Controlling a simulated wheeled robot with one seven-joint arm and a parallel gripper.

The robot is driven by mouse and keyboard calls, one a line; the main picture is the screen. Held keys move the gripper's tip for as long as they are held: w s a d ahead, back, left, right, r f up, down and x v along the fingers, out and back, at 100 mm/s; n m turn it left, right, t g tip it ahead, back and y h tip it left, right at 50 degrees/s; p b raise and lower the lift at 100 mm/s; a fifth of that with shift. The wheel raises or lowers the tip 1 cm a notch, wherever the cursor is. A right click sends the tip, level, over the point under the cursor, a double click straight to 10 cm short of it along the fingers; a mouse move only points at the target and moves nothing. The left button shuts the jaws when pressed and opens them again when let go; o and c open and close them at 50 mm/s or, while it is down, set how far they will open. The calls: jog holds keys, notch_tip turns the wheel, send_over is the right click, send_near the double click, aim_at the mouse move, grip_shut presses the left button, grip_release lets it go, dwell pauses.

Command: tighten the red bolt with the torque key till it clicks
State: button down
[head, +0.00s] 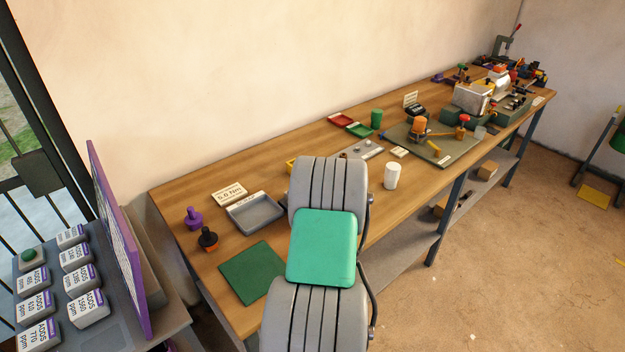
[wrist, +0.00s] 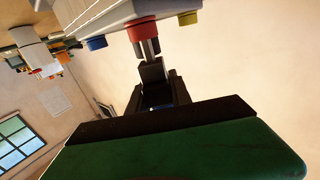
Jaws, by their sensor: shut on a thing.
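In the wrist view, my gripper (wrist: 157,94) is shut on the torque key (wrist: 152,72), a dark block-like body with a short metal shaft. The shaft meets the red bolt (wrist: 142,29) in line; they look to be touching, but I cannot tell how fully they engage. The red bolt sits on a pale grey block (wrist: 108,17), between a blue bolt (wrist: 97,43) and a yellow bolt (wrist: 187,18). Part of the key is hidden between the dark fingers. In the head view my arm fills the lower middle, and I cannot make out my gripper, the key or the red bolt.
A long wooden workbench (head: 168,195) holds a grey tray (head: 255,212), a green mat (head: 250,272), a white cup (head: 391,176) and a dark board (head: 455,147) with fixtures. Several labelled blocks stand on a side table at left.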

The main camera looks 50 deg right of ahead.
jog(key=shift+f, duration=0.1)
jog(key=c, duration=1.1)
grip_release()
